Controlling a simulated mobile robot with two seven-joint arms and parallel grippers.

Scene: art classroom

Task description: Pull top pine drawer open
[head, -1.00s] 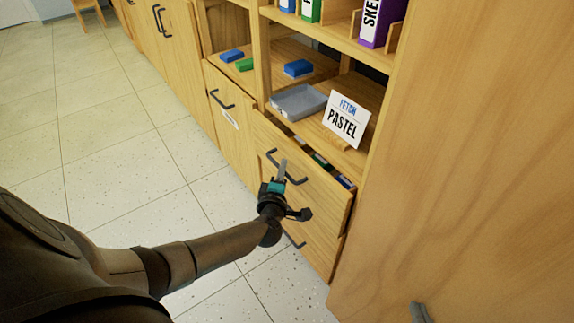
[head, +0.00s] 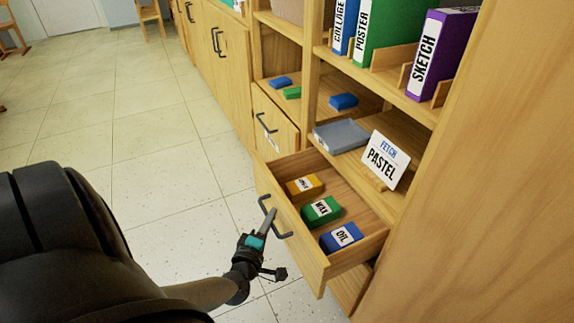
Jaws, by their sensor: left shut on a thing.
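The top pine drawer (head: 296,236) stands well out from the cabinet in the head view. Inside it lie a yellow box (head: 304,185), a green box marked WAX (head: 321,211) and a blue box marked OIL (head: 341,236). Its dark handle (head: 283,234) is on the front face. My left gripper (head: 267,222) is shut on this handle, outside the drawer front. The gripper hides part of the handle. My right gripper is not in view.
A grey tray (head: 341,136) and a FETCH PASTEL sign (head: 385,160) are on the shelf above. Binders (head: 442,50) stand higher up. A wooden panel (head: 480,190) closes off the right side. The tiled floor (head: 150,150) at left is clear.

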